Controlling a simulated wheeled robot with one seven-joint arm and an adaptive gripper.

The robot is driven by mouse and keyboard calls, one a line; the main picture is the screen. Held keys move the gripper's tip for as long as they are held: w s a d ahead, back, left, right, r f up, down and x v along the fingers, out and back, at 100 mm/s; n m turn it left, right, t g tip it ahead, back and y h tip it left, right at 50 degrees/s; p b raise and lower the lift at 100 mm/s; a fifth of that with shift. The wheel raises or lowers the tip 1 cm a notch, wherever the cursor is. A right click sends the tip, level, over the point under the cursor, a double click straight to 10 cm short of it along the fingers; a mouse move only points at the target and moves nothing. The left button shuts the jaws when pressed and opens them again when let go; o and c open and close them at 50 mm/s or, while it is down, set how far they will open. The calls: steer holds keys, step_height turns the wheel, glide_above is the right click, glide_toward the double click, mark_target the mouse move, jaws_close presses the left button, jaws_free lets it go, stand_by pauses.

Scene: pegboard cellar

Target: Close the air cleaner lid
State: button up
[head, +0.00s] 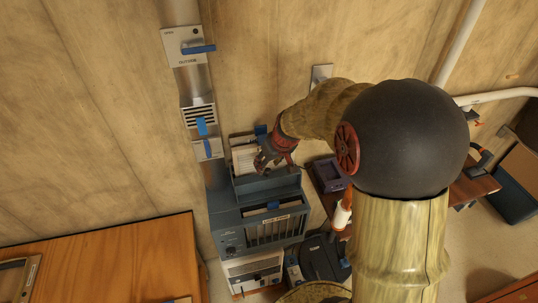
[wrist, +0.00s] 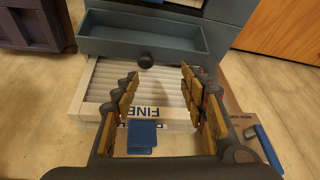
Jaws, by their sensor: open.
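The air cleaner (head: 232,222) is a blue-grey box with a slatted, labelled front, below the duct on the wall. Its shallow, hollow upper part (wrist: 100,40), seemingly the lid, shows its inside in the wrist view; how far it stands open is unclear. A round black knob (wrist: 146,60) shows near its edge. A white pleated filter (wrist: 105,82) marked FINE, with a blue tab (wrist: 142,136), lies under the fingers in that view. My gripper (wrist: 159,76) is open and empty, with the knob showing between its fingertips. In the head view my gripper (head: 262,166) is above the cleaner's top.
The duct (head: 189,85) carries blue-handled plates and a vent. A dark purple tray (head: 328,174) stands to the right of the cleaner. A wooden bench (head: 110,260) fills the lower left. My arm hides part of the right side.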

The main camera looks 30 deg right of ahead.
mark_target(268, 170)
steer(key=w+d+f, duration=0.1)
steer(key=f, duration=0.1)
steer(key=w+f+p, duration=0.1)
steer(key=f, duration=0.2)
steer(key=w+d+f, duration=0.1)
steer(key=w+f, duration=0.1)
steer(key=f, duration=0.1)
steer(key=shift+d+f+p, duration=0.2)
steer(key=shift+d+p, duration=0.1)
steer(key=shift+p, duration=0.05)
steer(key=c, duration=0.3)
steer(key=c, duration=0.8)
jaws_close()
